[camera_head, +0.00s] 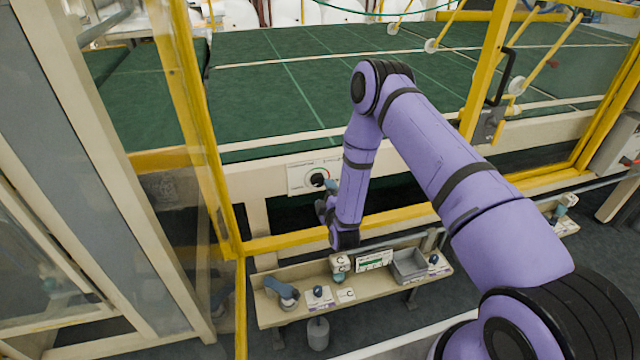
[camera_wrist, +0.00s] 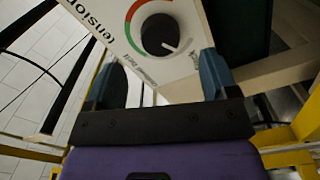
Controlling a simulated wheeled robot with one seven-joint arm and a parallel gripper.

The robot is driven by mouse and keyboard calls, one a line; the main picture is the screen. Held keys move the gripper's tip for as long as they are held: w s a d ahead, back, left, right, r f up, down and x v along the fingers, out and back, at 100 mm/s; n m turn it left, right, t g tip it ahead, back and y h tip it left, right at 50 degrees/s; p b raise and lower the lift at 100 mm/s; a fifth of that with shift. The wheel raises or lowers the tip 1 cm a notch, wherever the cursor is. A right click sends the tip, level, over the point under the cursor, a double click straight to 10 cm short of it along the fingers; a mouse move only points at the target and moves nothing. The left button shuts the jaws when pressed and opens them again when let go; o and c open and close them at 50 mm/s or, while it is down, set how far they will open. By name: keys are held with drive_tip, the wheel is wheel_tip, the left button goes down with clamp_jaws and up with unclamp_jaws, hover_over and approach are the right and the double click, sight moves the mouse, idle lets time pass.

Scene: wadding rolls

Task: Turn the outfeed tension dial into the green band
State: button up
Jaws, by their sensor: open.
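The outfeed tension dial is a black round knob (camera_wrist: 160,35) on a white panel (camera_wrist: 187,60) marked "tension". A red and green arc runs beside the knob, with the green band (camera_wrist: 128,33) at its left in the wrist view. The knob's white pointer line points to the lower right there, away from the green. In the head view the dial (camera_head: 317,180) is on the cream machine rail. My gripper (camera_wrist: 160,78) is open and empty, its two dark fingers spread short of the knob. In the head view my gripper (camera_head: 328,196) is just below and right of the dial, partly hidden.
A yellow guard frame (camera_head: 205,130) surrounds the opening, and its lower bar passes below the dial. A cream shelf (camera_head: 275,312) below holds a grey bin (camera_head: 409,265), labels and small parts. A green conveyor bed (camera_head: 270,90) lies behind the rail.

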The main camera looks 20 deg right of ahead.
sight(320, 183)
drive_tip(key=w, duration=0.6)
drive_tip(key=shift+w, duration=0.3)
drive_tip(key=c, duration=0.9)
